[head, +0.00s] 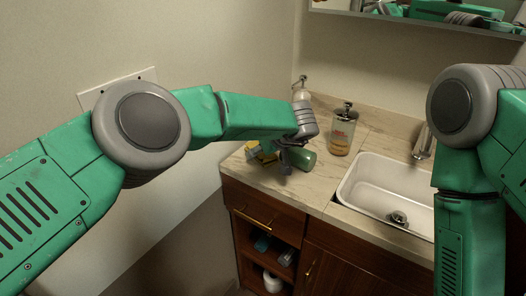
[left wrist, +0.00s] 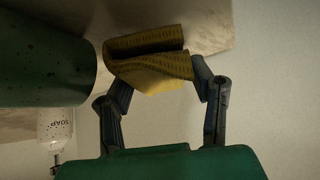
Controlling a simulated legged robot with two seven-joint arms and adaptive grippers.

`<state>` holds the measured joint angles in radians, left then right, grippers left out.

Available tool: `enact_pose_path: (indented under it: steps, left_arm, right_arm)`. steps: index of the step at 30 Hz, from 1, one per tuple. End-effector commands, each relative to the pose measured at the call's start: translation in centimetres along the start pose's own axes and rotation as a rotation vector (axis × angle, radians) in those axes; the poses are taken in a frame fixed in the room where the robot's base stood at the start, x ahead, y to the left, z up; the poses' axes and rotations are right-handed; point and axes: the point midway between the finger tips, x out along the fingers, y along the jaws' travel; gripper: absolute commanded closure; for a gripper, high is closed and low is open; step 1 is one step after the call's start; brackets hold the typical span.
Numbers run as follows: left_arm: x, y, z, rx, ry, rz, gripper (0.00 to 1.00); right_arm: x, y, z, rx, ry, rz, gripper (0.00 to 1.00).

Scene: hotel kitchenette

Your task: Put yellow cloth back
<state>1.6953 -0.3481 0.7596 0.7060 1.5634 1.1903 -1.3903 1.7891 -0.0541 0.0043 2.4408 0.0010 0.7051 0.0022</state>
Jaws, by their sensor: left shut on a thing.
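The yellow cloth (left wrist: 150,66) is folded and sits between the two fingers of my left gripper (left wrist: 160,82) in the left wrist view. The gripper is shut on it. In the head view my left gripper (head: 287,157) is low over the left end of the counter, and part of the yellow cloth (head: 266,156) shows beside it. The arm and gripper hide some of the cloth. I cannot tell whether the cloth touches the counter. My right arm comes down the right side, and its gripper is out of view.
A green cylinder (head: 301,159) is right beside the left gripper; it looms large in the left wrist view (left wrist: 45,60). A white soap bottle (head: 302,94) and an amber dispenser (head: 341,132) stand behind. The sink (head: 368,190) is to the right. The wall is close on the left.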

Motion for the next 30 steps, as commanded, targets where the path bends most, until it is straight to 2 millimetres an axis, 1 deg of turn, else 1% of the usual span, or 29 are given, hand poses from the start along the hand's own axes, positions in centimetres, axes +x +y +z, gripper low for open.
enact_pose_path:
  steps: [7, 14, 15, 16, 23, 25, 28, 30]
  left_arm:
    - [0.4, 0.3, 0.8, 0.003, 0.003, -0.003, 0.78]
    - [0.7, 0.4, 1.0, 0.003, 0.004, -0.003, 0.78]
    - [0.7, 0.4, 1.0, 0.003, 0.004, -0.003, 0.44]
    - [0.7, 0.3, 1.0, 0.003, 0.003, -0.003, 0.42]
    - [0.8, 0.3, 1.0, 0.003, 0.002, -0.003, 0.42]
    - [0.5, 0.3, 0.8, 0.003, 0.003, -0.003, 0.42]
    - [-0.4, 0.3, 0.1, 0.003, 0.003, -0.003, 0.42]
    - [-1.5, 0.4, 0.0, 0.006, 0.004, -0.001, 0.42]
  right_arm:
    - [0.6, -0.1, 0.0, -0.001, 0.0, -0.001, 0.3]
    - [0.8, 0.0, 0.0, -0.001, 0.0, 0.0, 0.3]
    - [0.8, 0.0, 0.0, -0.001, 0.0, 0.0, 0.3]
    - [0.8, 0.0, 0.0, -0.001, 0.0, 0.0, 0.3]
    - [0.8, 0.0, 0.0, 0.0, 0.0, 0.0, 0.3]
    - [0.6, 0.0, 0.0, 0.0, 0.0, 0.0, 0.3]
    - [-0.2, 0.0, 0.0, 0.0, 0.0, 0.0, 0.3]
    - [-0.3, 0.0, 0.0, 0.0, 0.001, 0.0, 0.3]
